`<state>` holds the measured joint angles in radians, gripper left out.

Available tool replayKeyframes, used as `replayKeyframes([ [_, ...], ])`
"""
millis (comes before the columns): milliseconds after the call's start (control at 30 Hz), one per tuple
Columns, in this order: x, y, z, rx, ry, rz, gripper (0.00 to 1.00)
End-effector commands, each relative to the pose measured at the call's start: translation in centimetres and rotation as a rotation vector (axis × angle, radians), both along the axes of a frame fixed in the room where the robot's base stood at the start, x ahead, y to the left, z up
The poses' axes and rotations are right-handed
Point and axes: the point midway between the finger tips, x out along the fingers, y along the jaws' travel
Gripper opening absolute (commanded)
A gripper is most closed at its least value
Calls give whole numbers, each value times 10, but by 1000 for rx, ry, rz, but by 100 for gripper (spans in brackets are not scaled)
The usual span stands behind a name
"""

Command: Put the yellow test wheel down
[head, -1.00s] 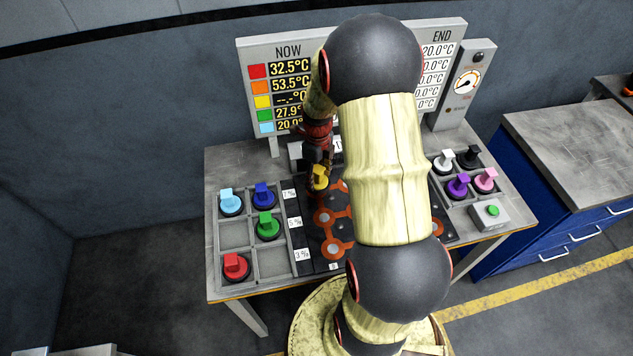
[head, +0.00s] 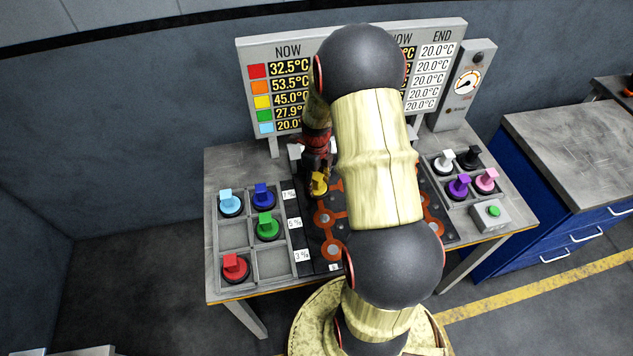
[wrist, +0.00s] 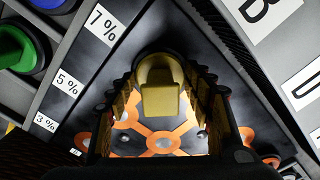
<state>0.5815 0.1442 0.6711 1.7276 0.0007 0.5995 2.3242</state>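The yellow test wheel (head: 319,184) is upright on the dark board with orange tracks (head: 333,268), in the 7% row at the left. In the wrist view the yellow wheel (wrist: 160,95) shows its square handle between my fingers. My gripper (wrist: 163,100) is open around the handle, with gaps on both sides. In the head view my gripper (head: 317,172) is just behind and above the wheel, partly dark. The wheel's underside is hidden.
A left tray (head: 232,237) holds light blue, dark blue, green and red wheels. White, black, purple and pink wheels stand in a right tray (head: 443,190). A green button box (head: 490,214) is at front right. A display board (head: 262,50) stands behind. My arm hides the board's middle.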

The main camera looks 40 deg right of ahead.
Motion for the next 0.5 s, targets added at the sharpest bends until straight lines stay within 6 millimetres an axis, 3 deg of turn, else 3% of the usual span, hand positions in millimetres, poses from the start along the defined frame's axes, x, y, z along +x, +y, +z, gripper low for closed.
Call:
replayKeyframes([
  [200,0,0,0,0,0,0,66],
  [500,0,0,1,0,0,0,67],
])
